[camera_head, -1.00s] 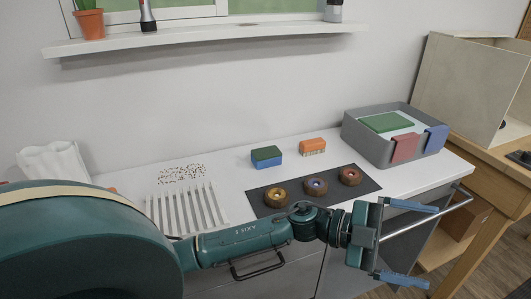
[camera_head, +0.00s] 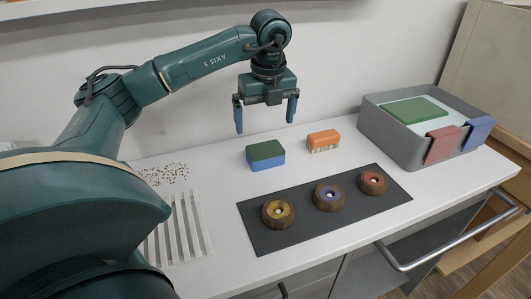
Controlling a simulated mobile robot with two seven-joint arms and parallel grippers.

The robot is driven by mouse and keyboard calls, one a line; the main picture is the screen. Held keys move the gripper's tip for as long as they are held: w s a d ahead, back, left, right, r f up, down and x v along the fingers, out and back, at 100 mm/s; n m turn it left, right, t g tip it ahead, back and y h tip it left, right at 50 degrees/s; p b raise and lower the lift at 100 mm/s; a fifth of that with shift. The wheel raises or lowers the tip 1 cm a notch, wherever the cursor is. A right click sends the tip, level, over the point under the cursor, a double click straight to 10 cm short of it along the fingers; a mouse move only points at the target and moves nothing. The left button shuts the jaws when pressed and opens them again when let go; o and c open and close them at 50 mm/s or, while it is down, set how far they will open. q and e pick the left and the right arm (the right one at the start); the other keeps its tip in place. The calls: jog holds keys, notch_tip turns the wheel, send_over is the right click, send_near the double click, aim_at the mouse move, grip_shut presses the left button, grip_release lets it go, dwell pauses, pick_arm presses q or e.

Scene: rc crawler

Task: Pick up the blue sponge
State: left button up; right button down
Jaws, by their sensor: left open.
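The blue sponge (camera_head: 265,161), a block with a green top layer, lies flat on the white counter (camera_head: 220,222). My left gripper (camera_head: 265,126) is open and empty, pointing down. In the picture its two fingers hang just above and to either side of the sponge, apart from it; the exact height is hard to tell. My right gripper is out of view.
An orange brush (camera_head: 323,137) lies right of the sponge. A dark mat (camera_head: 262,239) with three round wooden pieces (camera_head: 329,195) is in front. A grey bin (camera_head: 400,144) stands at the right. A white slatted rack (camera_head: 176,230) and scattered crumbs (camera_head: 163,175) are left.

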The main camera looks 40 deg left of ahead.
pick_arm(q)
send_over(265, 149)
jog(key=s, duration=0.1)
jog(key=f, duration=0.4)
jog(key=shift+d+f, duration=0.4)
jog(key=shift+w+a+f, duration=0.15)
jog(key=shift+w+f, duration=0.05)
jog(key=shift+f, duration=0.75)
jog(key=shift+w+a+f, duration=0.15)
jog(key=shift+w+f, duration=0.05)
jog(key=shift+f, duration=0.8)
jog(key=shift+w+a+f, duration=0.15)
jog(key=shift+w+f, duration=0.05)
jog(key=shift+f, duration=0.75)
jog(key=shift+c, duration=0.2)
jog(key=c, duration=0.8)
jog(key=shift+c, duration=0.2)
notch_tip(265, 149, up, 10)
jog(key=shift+r, duration=0.1)
